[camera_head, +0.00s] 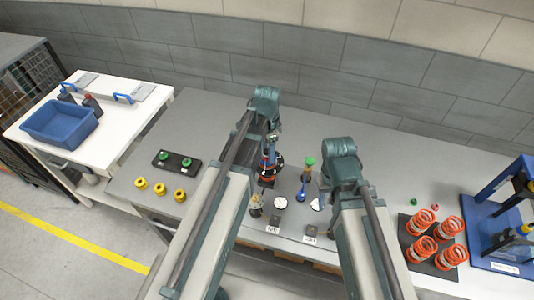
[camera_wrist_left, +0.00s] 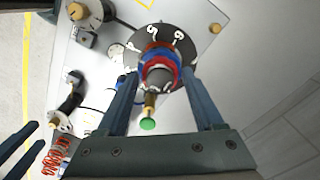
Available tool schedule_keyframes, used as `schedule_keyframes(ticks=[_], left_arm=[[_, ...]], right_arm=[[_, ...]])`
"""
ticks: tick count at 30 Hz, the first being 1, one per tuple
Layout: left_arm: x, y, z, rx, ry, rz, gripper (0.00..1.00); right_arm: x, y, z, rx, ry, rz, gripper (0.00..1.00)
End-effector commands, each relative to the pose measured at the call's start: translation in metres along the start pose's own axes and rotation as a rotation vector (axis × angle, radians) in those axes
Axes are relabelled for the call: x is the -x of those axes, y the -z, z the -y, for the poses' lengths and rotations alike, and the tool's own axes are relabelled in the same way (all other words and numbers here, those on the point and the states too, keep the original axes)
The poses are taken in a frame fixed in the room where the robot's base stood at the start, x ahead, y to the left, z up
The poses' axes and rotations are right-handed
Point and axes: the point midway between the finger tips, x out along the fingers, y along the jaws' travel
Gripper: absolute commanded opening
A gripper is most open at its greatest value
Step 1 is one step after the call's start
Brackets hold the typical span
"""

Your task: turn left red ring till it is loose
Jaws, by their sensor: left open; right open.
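In the left wrist view a post with a red ring (camera_wrist_left: 148,66) and a blue band stands on a dark round dial (camera_wrist_left: 178,38) with white marks. My left gripper (camera_wrist_left: 162,76) is open, its fingers on either side of the post; I cannot tell whether they touch the ring. In the head view my left gripper (camera_head: 268,162) is over the same spot and the arm hides much of it. My right gripper's two dark fingers (camera_wrist_left: 18,148) show apart and empty at the left edge of the left wrist view; in the head view its arm hides them.
A green-topped part (camera_head: 309,162) and a blue part (camera_head: 301,195) stand between my arms. Orange springs (camera_head: 449,227) stand on a dark plate at the right, beside a blue press (camera_head: 500,190). Yellow rings (camera_head: 160,188) and a black block (camera_head: 177,161) lie left. Bare bench lies behind.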

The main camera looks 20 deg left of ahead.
Motion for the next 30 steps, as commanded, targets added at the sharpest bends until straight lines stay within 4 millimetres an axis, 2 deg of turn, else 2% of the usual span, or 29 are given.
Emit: schedule_keyframes(ticks=[19,30], left_arm=[[0.0,0.0,0.0,-0.595,0.0,0.0,0.69],[0.0,0.0,0.0,-0.706,0.0,0.0,0.69]], right_arm=[[0.0,0.0,0.0,0.0,0.0,0.0,0.5],[0.0,0.0,0.0,0.0,0.0,0.0,0.5]])
